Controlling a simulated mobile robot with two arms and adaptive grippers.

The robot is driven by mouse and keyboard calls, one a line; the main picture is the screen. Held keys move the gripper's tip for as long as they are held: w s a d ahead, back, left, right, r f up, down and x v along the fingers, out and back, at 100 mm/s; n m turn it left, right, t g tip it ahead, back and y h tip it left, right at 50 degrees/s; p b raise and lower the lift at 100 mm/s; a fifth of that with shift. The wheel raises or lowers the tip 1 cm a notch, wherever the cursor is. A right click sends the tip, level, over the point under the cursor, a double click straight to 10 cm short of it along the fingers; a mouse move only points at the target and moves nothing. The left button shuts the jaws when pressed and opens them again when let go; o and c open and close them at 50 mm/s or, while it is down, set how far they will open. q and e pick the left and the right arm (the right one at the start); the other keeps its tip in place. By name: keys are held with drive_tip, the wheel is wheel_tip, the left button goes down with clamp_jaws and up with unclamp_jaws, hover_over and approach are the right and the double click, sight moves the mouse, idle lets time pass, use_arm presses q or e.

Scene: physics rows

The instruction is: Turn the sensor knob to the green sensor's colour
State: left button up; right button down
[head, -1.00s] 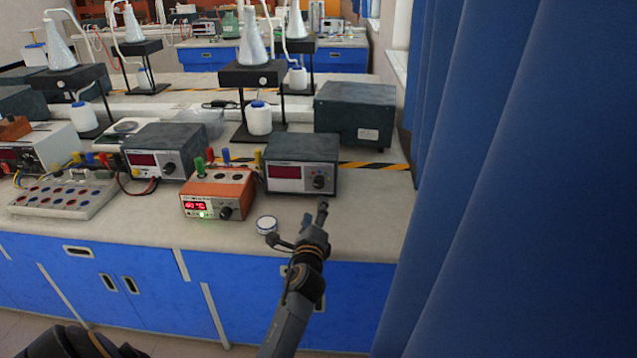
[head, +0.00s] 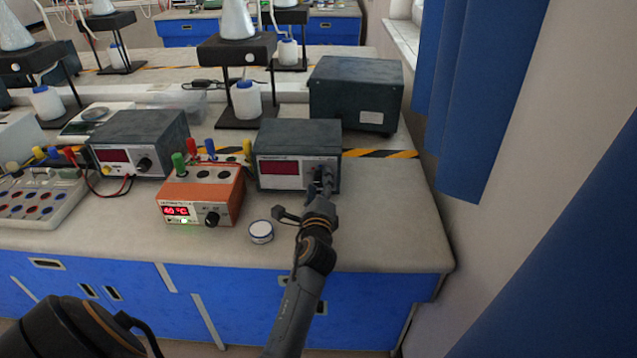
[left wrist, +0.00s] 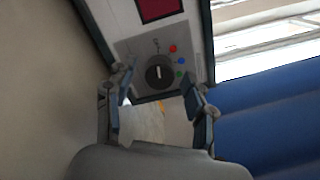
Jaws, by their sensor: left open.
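The grey instrument (head: 300,140) with a dark red display stands at the bench's front right. In the left wrist view its panel shows a black round knob (left wrist: 159,73) with a white pointer mark, upright in the picture. Red (left wrist: 173,48), blue (left wrist: 182,61) and green (left wrist: 179,74) dots lie right of the knob. The pointer does not clearly line up with any of them. My left gripper (head: 325,178) is open and empty in front of the panel, its fingers either side of the knob; contact cannot be told. A green plug (head: 179,163) tops the orange meter. My right gripper is not seen.
The orange meter (head: 203,192) with a lit red readout stands left of the grey instrument. A small white round container (head: 261,232) lies near the bench front edge. A dark box (head: 355,95) stands behind; a blue curtain (head: 560,260) hangs right.

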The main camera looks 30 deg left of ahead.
use_arm(q)
drive_tip(key=c, duration=0.3)
clamp_jaws()
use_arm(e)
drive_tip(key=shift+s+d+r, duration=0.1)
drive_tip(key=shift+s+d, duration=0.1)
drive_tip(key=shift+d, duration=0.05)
use_arm(q)
drive_tip(key=shift+r, duration=0.1)
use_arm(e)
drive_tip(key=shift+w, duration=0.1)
